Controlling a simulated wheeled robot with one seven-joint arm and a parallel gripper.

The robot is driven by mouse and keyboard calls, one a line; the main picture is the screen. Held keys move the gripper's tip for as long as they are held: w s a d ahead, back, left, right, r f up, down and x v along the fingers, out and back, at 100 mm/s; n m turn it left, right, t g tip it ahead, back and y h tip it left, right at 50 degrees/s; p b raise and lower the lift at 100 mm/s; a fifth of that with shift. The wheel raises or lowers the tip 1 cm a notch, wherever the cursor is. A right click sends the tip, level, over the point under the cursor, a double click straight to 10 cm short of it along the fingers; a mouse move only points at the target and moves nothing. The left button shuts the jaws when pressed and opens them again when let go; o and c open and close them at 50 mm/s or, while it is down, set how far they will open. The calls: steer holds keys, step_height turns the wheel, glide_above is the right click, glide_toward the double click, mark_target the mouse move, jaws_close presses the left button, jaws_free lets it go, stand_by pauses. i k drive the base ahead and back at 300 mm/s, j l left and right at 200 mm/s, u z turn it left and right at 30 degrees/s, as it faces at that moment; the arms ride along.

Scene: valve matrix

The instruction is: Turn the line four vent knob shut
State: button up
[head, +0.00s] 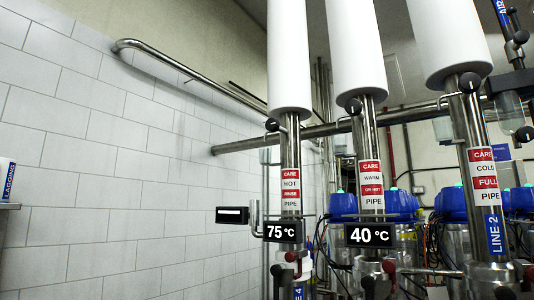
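Three steel pipes with white sleeves stand side by side. The left pipe (291,160) reads hot rinse, the middle pipe (369,140) warm, and the right pipe (472,125) cold and Line 2. Another black knob (525,134) is at the right edge. My gripper is not in view.
Temperature displays read 75 °C (283,232) and 40 °C (370,235). Red fittings (389,266) sit lower on the pipes. Blue-topped units (343,205) stand behind. A steel rail (190,75) runs along the tiled wall. A lagging container (7,178) is at the left edge.

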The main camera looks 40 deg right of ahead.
mark_target(273, 125)
steer(key=z, duration=1.35)
